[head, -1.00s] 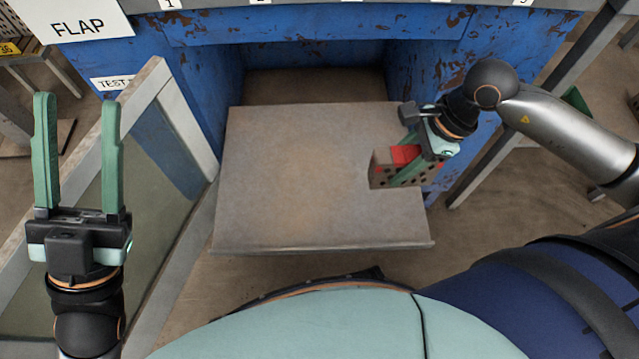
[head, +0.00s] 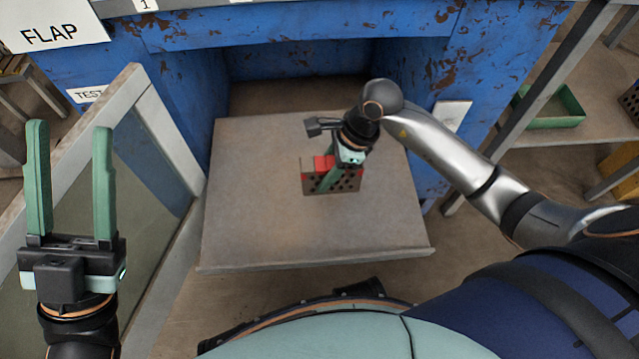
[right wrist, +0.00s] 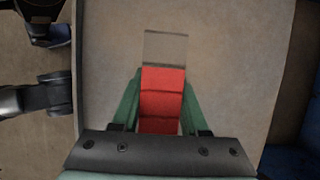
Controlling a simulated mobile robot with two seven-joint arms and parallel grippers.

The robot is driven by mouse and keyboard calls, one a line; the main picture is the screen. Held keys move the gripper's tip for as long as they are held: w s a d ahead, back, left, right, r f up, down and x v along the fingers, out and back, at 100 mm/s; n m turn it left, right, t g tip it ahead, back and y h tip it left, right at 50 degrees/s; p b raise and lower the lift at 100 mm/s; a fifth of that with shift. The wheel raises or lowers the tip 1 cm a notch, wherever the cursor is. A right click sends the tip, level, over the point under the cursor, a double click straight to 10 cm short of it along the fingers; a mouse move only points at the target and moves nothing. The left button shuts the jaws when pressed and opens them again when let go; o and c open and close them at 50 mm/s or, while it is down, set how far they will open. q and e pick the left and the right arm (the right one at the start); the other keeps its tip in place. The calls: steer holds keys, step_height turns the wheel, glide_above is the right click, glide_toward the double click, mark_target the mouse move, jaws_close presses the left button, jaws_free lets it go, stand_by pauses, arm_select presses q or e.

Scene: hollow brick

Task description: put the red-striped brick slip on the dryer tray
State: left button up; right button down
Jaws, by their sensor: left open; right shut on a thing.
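The brick slip (head: 345,184) is grey-brown with holes in its side and a red stripe on it. In the head view it is over the middle of a flat grey tray (head: 255,215) that sticks out of the blue machine. My right gripper (head: 330,175) is shut on the brick slip. In the right wrist view the red band of the brick slip (right wrist: 162,95) lies between the green fingers (right wrist: 160,110). I cannot tell whether the brick touches the tray. My left gripper (head: 70,185) is open and empty at the far left, fingers pointing up.
A blue rusty machine frame (head: 300,35) surrounds the opening behind the tray. A hinged glazed flap (head: 150,150) stands open left of the tray. A green bin (head: 555,108) sits on a shelf at right. The tray is otherwise bare.

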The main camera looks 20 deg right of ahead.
mark_target(319, 182)
steer(key=shift+w+a+f, duration=0.25)
steer(key=shift+w+f, duration=0.05)
steer(key=shift+f, duration=0.1)
steer(key=f+b, duration=0.1)
steer(key=f, duration=0.1)
steer(key=f+b, duration=0.1)
steer(key=shift+w+a+f, duration=0.15)
steer(key=shift+a+f, duration=0.05)
steer(key=shift+f, duration=0.15)
steer(key=c, duration=0.9)
jaws_free()
steer(key=o, duration=0.5)
